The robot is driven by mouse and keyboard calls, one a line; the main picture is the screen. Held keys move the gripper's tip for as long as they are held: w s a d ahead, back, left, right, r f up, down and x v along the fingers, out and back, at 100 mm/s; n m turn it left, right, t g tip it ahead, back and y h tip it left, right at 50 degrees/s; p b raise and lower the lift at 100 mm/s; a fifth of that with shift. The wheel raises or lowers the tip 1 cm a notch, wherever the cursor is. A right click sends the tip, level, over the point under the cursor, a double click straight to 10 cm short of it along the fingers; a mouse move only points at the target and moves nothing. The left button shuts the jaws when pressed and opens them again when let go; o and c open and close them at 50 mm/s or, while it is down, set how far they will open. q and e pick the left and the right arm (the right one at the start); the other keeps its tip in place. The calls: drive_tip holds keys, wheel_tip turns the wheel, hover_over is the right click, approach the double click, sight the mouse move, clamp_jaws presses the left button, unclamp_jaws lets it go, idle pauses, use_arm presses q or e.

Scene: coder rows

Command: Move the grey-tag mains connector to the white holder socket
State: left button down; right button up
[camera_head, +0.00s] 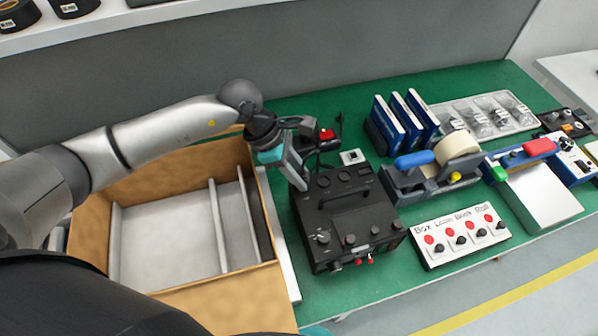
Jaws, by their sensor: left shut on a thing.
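My left gripper (296,180) reaches over the cardboard box from the left, fingers pointing down at the left rear corner of a black equipment case (350,223). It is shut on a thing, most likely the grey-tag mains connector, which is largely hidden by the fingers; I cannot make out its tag. A small white holder socket (352,157) with a dark opening sits on the green mat just behind the case, right of and apart from the gripper. My right gripper is not in view.
An open cardboard box (172,176) with dividers stands at left. Green mat is clear in front of the binders.

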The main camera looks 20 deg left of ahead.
use_arm(q)
drive_tip(key=shift+f, duration=0.25)
drive_tip(key=c, duration=0.6)
unclamp_jaws()
drive_tip(key=shift+r, duration=0.5)
drive_tip(key=v, duration=1.1)
drive_tip(key=shift+r+p, duration=0.3)
drive_tip(key=shift+a, duration=0.15)
